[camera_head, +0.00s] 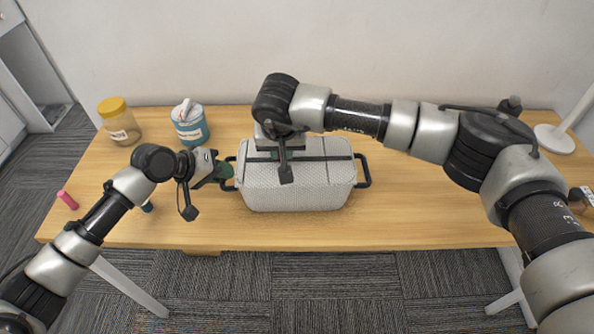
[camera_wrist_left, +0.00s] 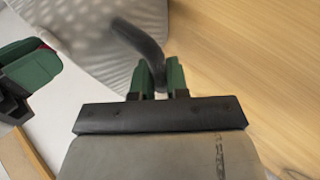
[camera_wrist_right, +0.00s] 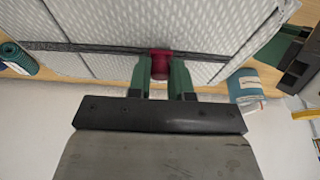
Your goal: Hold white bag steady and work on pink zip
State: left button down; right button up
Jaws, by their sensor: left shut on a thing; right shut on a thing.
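The white textured bag (camera_head: 297,192) stands on the wooden table, with a dark zip line across its top and a black handle at each end. My left gripper (camera_head: 224,172) is at the bag's left end. In the left wrist view its green fingers (camera_wrist_left: 161,78) are shut on the black left handle (camera_wrist_left: 143,42). My right gripper is over the top of the bag, mostly hidden by its own arm in the head view. In the right wrist view its fingers (camera_wrist_right: 162,76) are shut on the dark pink zip pull (camera_wrist_right: 160,64), which sits on the black zip line (camera_wrist_right: 95,49).
A jar with a yellow lid (camera_head: 120,128) and a blue container (camera_head: 190,129) stand at the table's back left. A small pink cylinder (camera_head: 67,200) is at the left edge. A white round base (camera_head: 553,139) is at the back right.

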aim_at(343, 155)
pick_arm(q)
jog(key=shift+f, duration=0.1)
pick_arm(e)
jog(key=shift+w+d, duration=0.1)
jog(key=shift+d, duration=1.25)
jog(key=shift+d, duration=2.55)
jog(key=shift+w+d, duration=0.1)
jog(key=shift+d, duration=2.7)
jog(key=o, duration=0.6)
jog(key=shift+c, duration=0.2)
